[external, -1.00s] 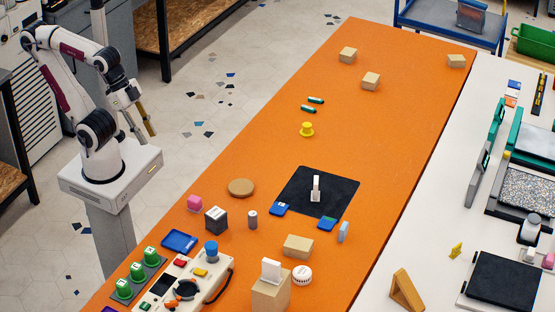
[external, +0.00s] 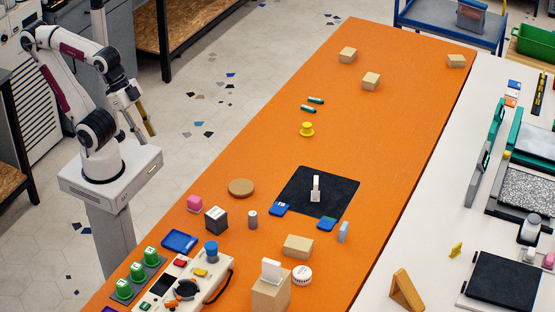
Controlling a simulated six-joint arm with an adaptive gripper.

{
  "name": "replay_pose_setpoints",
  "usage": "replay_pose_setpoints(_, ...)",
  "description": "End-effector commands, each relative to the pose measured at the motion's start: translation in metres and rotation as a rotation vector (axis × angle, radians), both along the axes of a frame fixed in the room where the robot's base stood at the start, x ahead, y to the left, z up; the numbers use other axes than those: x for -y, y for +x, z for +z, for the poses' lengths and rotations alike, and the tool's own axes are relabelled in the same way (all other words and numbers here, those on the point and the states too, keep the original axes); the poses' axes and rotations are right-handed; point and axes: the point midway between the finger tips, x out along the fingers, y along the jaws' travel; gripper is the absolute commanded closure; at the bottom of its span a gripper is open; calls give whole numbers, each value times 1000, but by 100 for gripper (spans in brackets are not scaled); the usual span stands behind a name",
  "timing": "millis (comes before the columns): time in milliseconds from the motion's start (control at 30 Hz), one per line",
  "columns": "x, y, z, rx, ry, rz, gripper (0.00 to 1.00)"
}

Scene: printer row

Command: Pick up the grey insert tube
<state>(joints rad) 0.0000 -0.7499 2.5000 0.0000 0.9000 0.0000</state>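My gripper (external: 150,131) hangs off the table's left side, well away from the tube, above the floor and pointing down. Its brass-coloured fingers are small and seen edge-on, so I cannot tell whether they are open or shut. Nothing visible is held.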

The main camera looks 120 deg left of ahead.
Motion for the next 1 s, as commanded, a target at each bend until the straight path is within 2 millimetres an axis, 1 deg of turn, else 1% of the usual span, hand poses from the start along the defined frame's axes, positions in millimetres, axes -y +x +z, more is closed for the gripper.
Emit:
replay_pose_setpoints(133, 0, 0, 0, 0, 0, 0, 73)
replay_pose_setpoints(200, 0, 0, 0, 0, 0, 0, 59)
replay_pose_setpoints(500, 0, 0, 0, 0, 0, 0, 59)
replay_pose_setpoints(667, 2, 5, -1, 4, -8, -2, 59)
replay_pose_setpoints(767, 7, 14, -2, 12, -22, -4, 59)
replay_pose_setpoints(867, 14, 28, -4, 28, -45, -6, 59)
replay_pose_setpoints(1000, 26, 54, -8, 57, -88, -4, 59)
